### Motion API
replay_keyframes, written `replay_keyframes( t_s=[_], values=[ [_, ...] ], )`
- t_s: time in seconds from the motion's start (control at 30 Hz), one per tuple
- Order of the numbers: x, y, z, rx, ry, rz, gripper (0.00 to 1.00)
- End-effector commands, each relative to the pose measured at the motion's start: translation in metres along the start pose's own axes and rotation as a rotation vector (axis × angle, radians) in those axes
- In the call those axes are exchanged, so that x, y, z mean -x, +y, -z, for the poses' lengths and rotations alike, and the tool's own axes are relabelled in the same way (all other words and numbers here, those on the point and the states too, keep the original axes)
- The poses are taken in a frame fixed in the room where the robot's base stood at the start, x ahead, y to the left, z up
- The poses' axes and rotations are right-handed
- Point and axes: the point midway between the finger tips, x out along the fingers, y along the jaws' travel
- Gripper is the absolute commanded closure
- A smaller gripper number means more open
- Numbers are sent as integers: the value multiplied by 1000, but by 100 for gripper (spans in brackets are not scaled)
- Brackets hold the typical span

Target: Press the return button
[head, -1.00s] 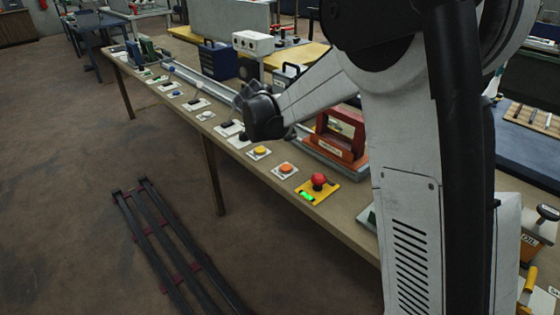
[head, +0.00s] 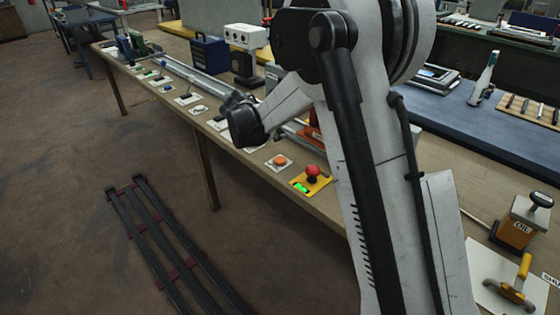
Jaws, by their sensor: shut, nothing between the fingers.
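A row of small plates with buttons and switches runs along the front edge of the long table (head: 235,150). Nearest is a red mushroom button (head: 312,173) on a yellow plate with a lit green display. Beside it is an orange button (head: 280,160) on a white plate. Farther along are a pale button (head: 198,109), a blue button (head: 167,87) and a green button (head: 147,72). I cannot read which one is labelled return. My gripper (head: 232,99) is small and dark beyond my black wrist, above the row, shut and empty. My wrist hides part of the row.
A dark blue box (head: 210,54) and a white box on a black stand (head: 247,38) stand behind a metal rail (head: 190,72). Black floor rails (head: 160,245) lie left of the table.

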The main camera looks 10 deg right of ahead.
Motion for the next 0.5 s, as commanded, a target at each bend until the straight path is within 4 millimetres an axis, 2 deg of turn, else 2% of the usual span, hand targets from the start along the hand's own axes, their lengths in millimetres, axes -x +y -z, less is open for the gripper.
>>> replay_keyframes(
  t_s=[0.5],
  values=[
    [-45, -33, 33, 0, 0, 0, 100]
  ],
)
